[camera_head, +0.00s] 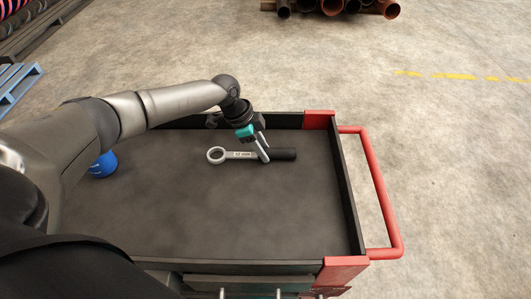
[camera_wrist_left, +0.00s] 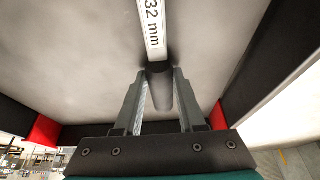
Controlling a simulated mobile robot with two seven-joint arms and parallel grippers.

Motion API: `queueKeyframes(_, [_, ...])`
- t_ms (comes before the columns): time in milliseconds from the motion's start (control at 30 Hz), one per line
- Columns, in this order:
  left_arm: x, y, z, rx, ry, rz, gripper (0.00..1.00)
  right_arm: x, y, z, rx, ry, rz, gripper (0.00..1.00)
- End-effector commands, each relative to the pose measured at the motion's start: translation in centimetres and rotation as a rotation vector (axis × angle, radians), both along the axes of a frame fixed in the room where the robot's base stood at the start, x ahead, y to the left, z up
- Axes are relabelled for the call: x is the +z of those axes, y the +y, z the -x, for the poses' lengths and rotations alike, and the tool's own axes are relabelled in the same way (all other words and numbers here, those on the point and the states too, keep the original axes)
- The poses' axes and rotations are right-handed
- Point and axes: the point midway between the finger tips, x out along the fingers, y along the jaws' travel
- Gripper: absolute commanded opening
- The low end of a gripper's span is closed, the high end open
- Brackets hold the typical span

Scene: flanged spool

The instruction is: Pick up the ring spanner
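The ring spanner (camera_head: 238,155) lies flat in the dark cart tray, its silver ring to the left and its dark handle to the right. My left gripper (camera_head: 263,154) is low over it, where the silver shank meets the handle. In the left wrist view the spanner (camera_wrist_left: 152,22) shows a "32 mm" label, and its dark handle runs down between the fingers of my left gripper (camera_wrist_left: 159,76). The fingers are apart, one on each side of the handle, and look open; contact is not clear. My right gripper is not in view.
The cart tray (camera_head: 200,215) has low dark walls with red corners. A red handle (camera_head: 383,200) sticks out at its right. A blue object (camera_head: 103,165) stands at the left, partly behind my arm. The tray floor in front of the spanner is clear. Pipes (camera_head: 335,6) lie far behind.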

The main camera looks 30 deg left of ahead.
Motion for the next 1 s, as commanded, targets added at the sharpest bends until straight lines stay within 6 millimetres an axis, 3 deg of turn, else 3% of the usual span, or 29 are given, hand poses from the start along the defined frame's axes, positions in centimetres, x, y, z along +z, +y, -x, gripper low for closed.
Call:
queueKeyframes(33, [0.0, 0.02, 0.01, 0.0, 0.0, 0.0, 0.3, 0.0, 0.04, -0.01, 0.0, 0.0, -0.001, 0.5])
queueKeyframes(300, [0.0, 0.03, 0.01, 0.0, 0.0, 0.0, 0.0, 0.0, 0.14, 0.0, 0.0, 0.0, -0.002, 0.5])
queueKeyframes(1000, [-0.02, 0.03, 0.02, 0.0, 0.0, -0.001, 0.0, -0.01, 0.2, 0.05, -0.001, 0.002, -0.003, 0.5])
